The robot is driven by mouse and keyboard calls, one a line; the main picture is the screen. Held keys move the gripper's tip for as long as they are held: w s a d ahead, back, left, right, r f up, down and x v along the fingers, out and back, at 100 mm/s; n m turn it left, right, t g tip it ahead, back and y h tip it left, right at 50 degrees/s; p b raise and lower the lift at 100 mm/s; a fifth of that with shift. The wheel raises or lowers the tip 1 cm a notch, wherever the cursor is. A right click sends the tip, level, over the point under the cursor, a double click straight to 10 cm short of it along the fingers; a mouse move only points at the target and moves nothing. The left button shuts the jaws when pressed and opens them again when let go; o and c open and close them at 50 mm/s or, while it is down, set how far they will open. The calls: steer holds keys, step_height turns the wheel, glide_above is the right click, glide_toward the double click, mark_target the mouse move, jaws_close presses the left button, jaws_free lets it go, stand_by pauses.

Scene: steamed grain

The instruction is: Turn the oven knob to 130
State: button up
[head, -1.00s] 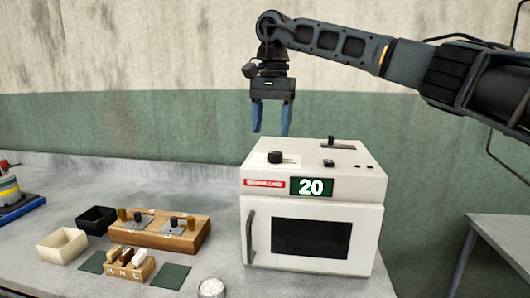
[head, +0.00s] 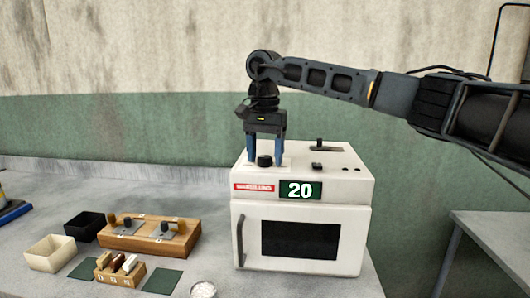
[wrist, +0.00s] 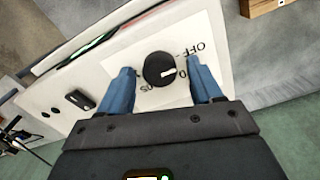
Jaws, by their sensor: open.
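The white oven (head: 350,190) stands on the grey table, and its green display (head: 300,190) reads 20. The black round knob (head: 265,161) is on the oven's top at the left. In the wrist view the knob (wrist: 159,69) has a white pointer mark and sits on a white dial plate (wrist: 128,68) with "OFF" and partly hidden numbers. My gripper (head: 265,156) points down over the knob, its blue fingers open on either side of it. In the wrist view the fingers (wrist: 162,82) flank the knob with gaps, not visibly touching it.
A slider (head: 320,143) and small black switch (head: 316,165) are also on the oven top. To the left are a wooden block with knobs (head: 150,238), a black box (head: 84,224), a cream box (head: 50,254), a small wooden rack (head: 120,274) and a white-filled bowl (head: 203,290).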

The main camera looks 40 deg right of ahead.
steer(key=c, duration=1.1)
steer(key=shift+o, duration=0.2)
